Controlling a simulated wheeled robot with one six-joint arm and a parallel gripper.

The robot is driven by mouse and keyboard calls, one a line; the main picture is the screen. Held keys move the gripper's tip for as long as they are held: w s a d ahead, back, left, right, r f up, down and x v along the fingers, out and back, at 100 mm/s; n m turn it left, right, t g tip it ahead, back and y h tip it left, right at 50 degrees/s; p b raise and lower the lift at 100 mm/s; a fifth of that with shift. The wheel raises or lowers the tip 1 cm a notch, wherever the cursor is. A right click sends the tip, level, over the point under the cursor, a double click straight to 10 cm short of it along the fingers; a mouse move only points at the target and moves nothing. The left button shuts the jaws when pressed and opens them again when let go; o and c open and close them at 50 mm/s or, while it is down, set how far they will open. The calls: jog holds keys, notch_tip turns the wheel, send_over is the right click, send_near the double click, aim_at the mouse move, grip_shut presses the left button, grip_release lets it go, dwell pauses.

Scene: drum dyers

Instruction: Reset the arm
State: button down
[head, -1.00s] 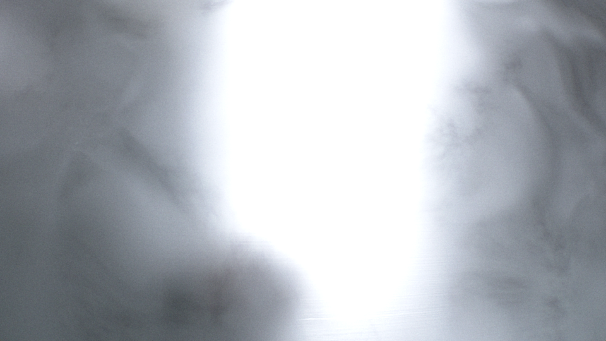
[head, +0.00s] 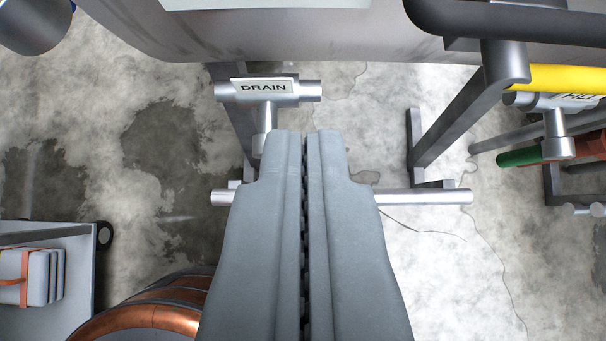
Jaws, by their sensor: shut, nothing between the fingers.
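My gripper (head: 306,140) fills the lower middle of the head view. Its two grey fingers lie side by side, shut, with only a thin dark gap and nothing between them. The fingertips point up the picture, just below a metal pipe fitting with a DRAIN label (head: 264,87). I cannot tell whether they touch it. Part of a horizontal metal bar (head: 425,197) is hidden behind the fingers.
A grey drum body (head: 300,40) spans the top, with dark legs (head: 455,115) below. A yellow pipe (head: 555,77) and a green-ended valve handle (head: 520,157) are at right. A copper rounded vessel (head: 150,318) and a cart (head: 75,240) holding strapped blocks (head: 38,277) are at lower left. Stained concrete floor shows between.

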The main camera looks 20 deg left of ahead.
jog(key=shift+s, duration=0.2)
jog(key=s+a+r+m+t+h, duration=0.1)
jog(key=s+a+r+t, duration=0.3)
jog(key=s+r, duration=0.5)
jog(key=s+a+r+m+t+h, duration=0.2)
jog(key=s+a+r+t, duration=0.3)
jog(key=s+a+r, duration=0.3)
jog(key=s+r+m, duration=0.1)
jog(key=s+r, duration=0.1)
jog(key=s, duration=0.2)
jog(key=shift+s, duration=0.35)
jog(key=c, duration=2.2)
grip_release()
